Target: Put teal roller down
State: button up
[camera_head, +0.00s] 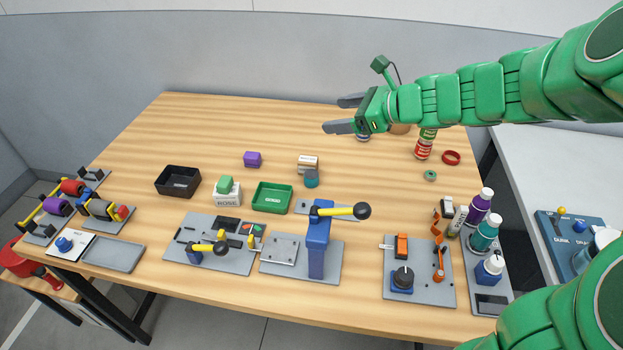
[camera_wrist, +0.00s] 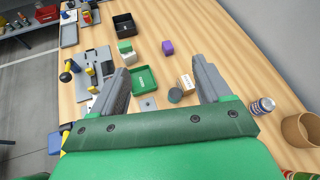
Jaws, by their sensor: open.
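The teal roller (camera_head: 311,179) is a short cylinder that seems to stand on end on the wooden table. It is just in front of a small white and brown labelled block (camera_head: 308,162). In the wrist view the teal roller (camera_wrist: 175,95) shows between the fingers, beside the labelled block (camera_wrist: 186,84). My gripper (camera_head: 342,114) is open and empty, raised over the back of the table, behind and to the right of the roller. Its two grey fingers (camera_wrist: 160,78) are wide apart and touch nothing.
A green tray (camera_head: 272,198), a black tray (camera_head: 178,182) and a purple block (camera_head: 252,159) are nearby. A blue post with a yellow lever (camera_head: 318,240) stands in front of the roller. Cans and bottles (camera_head: 485,230) stand at right. The back left of the table (camera_head: 190,125) is clear.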

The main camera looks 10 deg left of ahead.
jog(key=w+d+f+m+t, duration=0.2)
jog(key=w+m, duration=0.2)
jog(key=w, duration=0.1)
send_near(318, 178)
jog(key=shift+w+a+f+n+g, duration=0.3)
jog(key=shift+w+a+f, duration=0.05)
jog(key=shift+w+f, duration=0.3)
jog(key=shift+x, duration=1.25)
jog(key=shift+w+a+f, duration=0.1)
jog(key=shift+w+a, duration=0.2)
jog(key=shift+a, duration=0.7)
jog(key=shift+w+a+f, duration=0.1)
jog(key=shift+w+a, duration=0.15)
jog(key=shift+a, duration=0.75)
jog(key=shift+w+a+f, duration=0.3)
jog(key=shift+a, duration=0.25)
jog(key=c, duration=1.3)
